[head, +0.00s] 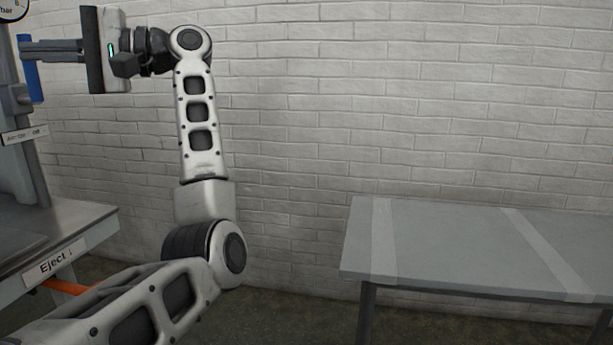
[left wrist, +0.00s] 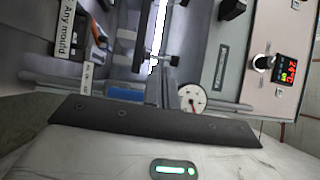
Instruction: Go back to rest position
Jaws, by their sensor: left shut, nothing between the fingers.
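My left gripper (head: 24,47) is at the upper left of the head view, raised and pointing left toward the press (head: 22,150). Its fingers are shut with nothing between them. A blue handle (head: 33,68) hangs right at the fingertips; I cannot tell whether they touch. A blue part (left wrist: 126,94) also shows in the left wrist view, beside a round gauge (left wrist: 192,98). My right gripper is not in view.
A grey table (head: 450,245) with two lighter strips stands empty at the right. The press bench (head: 75,225) carries an "Eject" label (head: 55,262). A white brick wall (head: 400,100) closes the back. A control box (left wrist: 268,70) with a red display shows in the left wrist view.

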